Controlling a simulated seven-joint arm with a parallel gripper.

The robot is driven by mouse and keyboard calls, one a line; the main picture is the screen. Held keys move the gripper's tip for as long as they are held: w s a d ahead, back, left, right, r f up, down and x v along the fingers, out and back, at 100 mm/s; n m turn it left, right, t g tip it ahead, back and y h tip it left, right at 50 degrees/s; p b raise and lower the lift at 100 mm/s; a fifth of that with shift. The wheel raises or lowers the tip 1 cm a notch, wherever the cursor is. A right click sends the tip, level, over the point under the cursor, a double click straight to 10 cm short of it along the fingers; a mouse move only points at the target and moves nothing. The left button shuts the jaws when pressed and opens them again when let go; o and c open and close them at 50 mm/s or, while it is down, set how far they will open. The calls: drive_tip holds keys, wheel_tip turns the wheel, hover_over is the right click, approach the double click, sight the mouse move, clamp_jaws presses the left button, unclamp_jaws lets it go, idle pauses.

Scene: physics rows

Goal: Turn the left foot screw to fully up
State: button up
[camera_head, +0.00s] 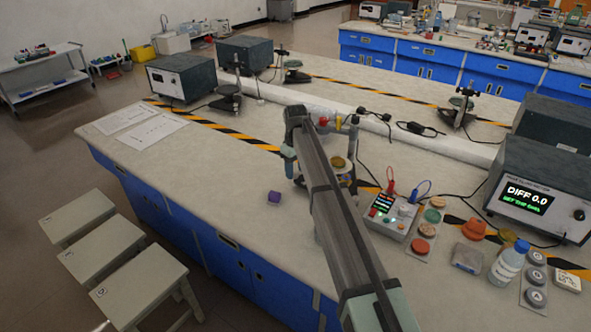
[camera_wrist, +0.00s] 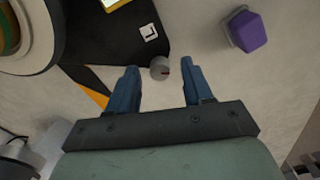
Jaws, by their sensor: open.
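The left foot screw (camera_wrist: 160,68) is a small grey knob with a dark mark on its face. It sits at the edge of a black base (camera_wrist: 112,42), beside a white label with an L. My gripper (camera_wrist: 158,72) is open in the wrist view, with one blue finger to the left of the knob and one to the right. There is a gap on both sides, and I cannot tell whether the fingertips reach its depth. In the head view my arm hides the knob and most of the instrument, whose round gold-coloured top (camera_head: 339,163) shows beside the arm.
A purple block (camera_wrist: 248,32) lies on the bench right of the knob; it also shows in the head view (camera_head: 274,197). A control box (camera_head: 390,214) with leads stands right of my arm. A display (camera_head: 526,196) reads DIFF 0.0.

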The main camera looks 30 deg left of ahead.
sight(295, 172)
wheel_tip(295, 172, up, 14)
drive_tip(key=shift+f, duration=0.25)
idle(0.7)
